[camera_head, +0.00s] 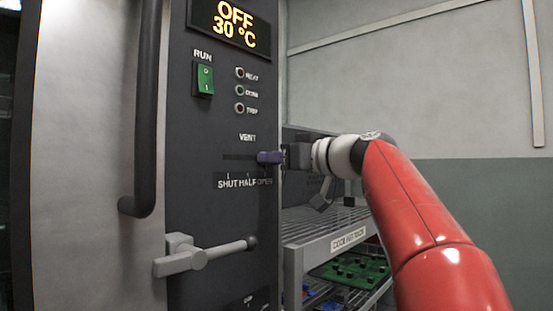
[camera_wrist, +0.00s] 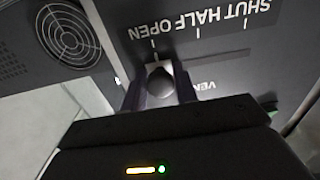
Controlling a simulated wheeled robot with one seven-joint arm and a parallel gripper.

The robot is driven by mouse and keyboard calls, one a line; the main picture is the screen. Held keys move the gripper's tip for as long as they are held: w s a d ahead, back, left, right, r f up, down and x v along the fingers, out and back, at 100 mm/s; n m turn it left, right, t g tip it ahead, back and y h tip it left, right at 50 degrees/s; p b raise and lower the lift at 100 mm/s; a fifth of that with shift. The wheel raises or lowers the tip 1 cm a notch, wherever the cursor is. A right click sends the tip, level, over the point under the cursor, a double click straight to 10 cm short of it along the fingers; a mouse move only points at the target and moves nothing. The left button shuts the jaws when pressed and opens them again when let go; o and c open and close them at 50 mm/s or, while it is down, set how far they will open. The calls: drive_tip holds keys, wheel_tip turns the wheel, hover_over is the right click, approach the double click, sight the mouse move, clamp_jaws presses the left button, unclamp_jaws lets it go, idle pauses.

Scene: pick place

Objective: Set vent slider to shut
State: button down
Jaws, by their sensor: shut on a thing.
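In the head view, the purple fingers mostly cover the knob at the right end of the dark vent slot (camera_head: 236,157). The labels SHUT, HALF and OPEN (camera_head: 244,182) run left to right below the slot. The knob is by the OPEN mark; in the wrist view the lettering is upside down, and OPEN is nearest the knob.
A green run switch (camera_head: 204,80) and a display (camera_head: 231,25) reading OFF, 30 °C are above. A long door handle (camera_head: 147,110) and a lever latch (camera_head: 205,256) are on the left. A rack (camera_head: 330,228) with a green board (camera_head: 352,268) stands at right.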

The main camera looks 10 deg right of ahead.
drive_tip(key=s+a+b, duration=0.1)
drive_tip(key=s+a, duration=0.1)
drive_tip(key=s+a+b, duration=0.2)
drive_tip(key=a, duration=0.1)
drive_tip(key=s+a+b, duration=0.1)
drive_tip(key=s+a, duration=0.1)
drive_tip(key=a, duration=0.1)
drive_tip(key=shift+a, duration=0.2)
drive_tip(key=c, duration=1.2)
unclamp_jaws()
drive_tip(key=shift+s+a, duration=0.1)
drive_tip(key=shift+o, duration=0.2)
drive_tip(key=b, duration=0.2)
approach(225, 158)
drive_tip(key=shift+s+d, duration=0.35)
drive_tip(key=shift+s, duration=0.2)
